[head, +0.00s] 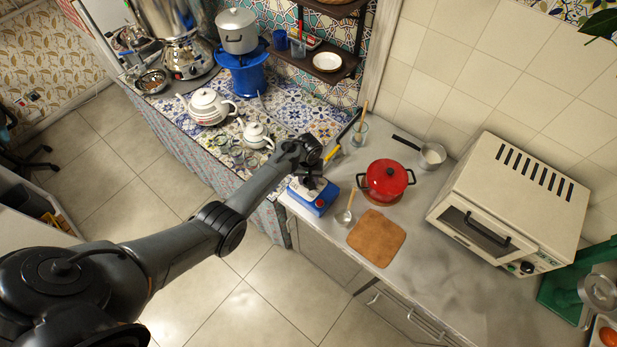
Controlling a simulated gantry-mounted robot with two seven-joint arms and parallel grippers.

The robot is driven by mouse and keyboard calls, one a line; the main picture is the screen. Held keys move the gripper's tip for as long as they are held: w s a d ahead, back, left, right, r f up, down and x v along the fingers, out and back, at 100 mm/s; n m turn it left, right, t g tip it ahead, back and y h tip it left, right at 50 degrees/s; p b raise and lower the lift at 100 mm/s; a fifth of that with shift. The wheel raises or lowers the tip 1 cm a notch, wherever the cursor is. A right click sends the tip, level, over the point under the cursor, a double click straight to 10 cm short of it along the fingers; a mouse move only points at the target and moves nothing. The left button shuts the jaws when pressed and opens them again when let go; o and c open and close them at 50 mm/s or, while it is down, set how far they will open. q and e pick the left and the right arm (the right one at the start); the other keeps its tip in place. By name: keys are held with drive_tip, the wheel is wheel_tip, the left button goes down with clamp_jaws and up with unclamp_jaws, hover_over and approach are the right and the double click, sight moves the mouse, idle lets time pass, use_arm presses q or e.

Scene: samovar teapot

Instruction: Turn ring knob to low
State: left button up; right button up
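My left arm reaches in from the lower left. My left gripper (312,180) is at the dark top of the burner unit, from above. The fingers are dark and blend with the burner, so I cannot tell whether they touch it or are open. My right gripper is not in view.
White teapots (206,106) stand on the tiled counter to the left. A white oven (510,200) stands at the right. The counter's front right is clear.

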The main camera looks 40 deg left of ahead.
use_arm(q)
drive_tip(key=m+p, duration=0.1)
drive_tip(key=m, duration=0.2)
drive_tip(key=shift+r, duration=0.15)
drive_tip(key=shift+m+p, duration=0.45)
drive_tip(key=shift+m, duration=1.45)
drive_tip(key=o, duration=1.1)
drive_tip(key=shift+c, duration=0.2)
wheel_tip(320, 180, up, 11)
drive_tip(key=p, duration=0.2)
drive_tip(key=shift+f+p, duration=0.2)
drive_tip(key=shift+p, duration=0.15)
drive_tip(key=shift+c, duration=0.2)
